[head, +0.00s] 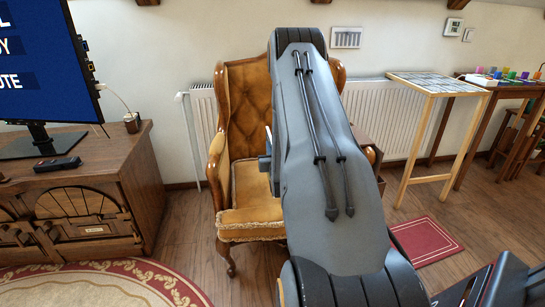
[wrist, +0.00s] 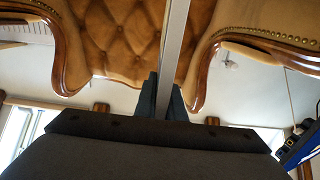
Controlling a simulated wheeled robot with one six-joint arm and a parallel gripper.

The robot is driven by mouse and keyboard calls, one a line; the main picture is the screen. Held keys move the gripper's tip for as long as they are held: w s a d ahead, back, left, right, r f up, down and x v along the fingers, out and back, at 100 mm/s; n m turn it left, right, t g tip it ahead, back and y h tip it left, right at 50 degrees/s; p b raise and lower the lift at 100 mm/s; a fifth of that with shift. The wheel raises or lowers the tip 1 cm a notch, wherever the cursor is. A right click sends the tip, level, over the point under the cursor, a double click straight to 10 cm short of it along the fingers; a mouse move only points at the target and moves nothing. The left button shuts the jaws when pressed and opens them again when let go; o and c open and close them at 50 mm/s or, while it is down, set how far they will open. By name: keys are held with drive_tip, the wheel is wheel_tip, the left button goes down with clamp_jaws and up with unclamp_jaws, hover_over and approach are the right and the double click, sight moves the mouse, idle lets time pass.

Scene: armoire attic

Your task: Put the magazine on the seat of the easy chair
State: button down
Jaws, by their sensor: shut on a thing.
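The easy chair (head: 248,95) is tufted tan leather with a wooden frame, beyond my arm in the head view. The visible left part of its seat (head: 250,212) is bare; my arm hides the right part. In the wrist view, the chair (wrist: 120,35) appears upside down, with its tufted back and curved wooden arms. My gripper (wrist: 165,98) is shut on the magazine (wrist: 175,45), a thin grey strip seen edge-on in front of the chair back. In the head view my gripper (head: 265,164) barely shows left of my arm, in front of the chair; I cannot tell its exact height above the seat.
A wooden cabinet (head: 135,185) with a television (head: 45,65) stands at the left. A tall light-wood table (head: 440,83) stands at the right, near a red mat (head: 425,243). White radiators (head: 380,110) line the wall. Wooden floor (head: 190,232) shows between cabinet and chair.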

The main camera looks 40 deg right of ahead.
drive_tip(key=shift+f, duration=1.75)
drive_tip(key=c, duration=1.8)
unclamp_jaws()
drive_tip(key=shift+f, duration=0.1)
drive_tip(key=shift+c, duration=0.2)
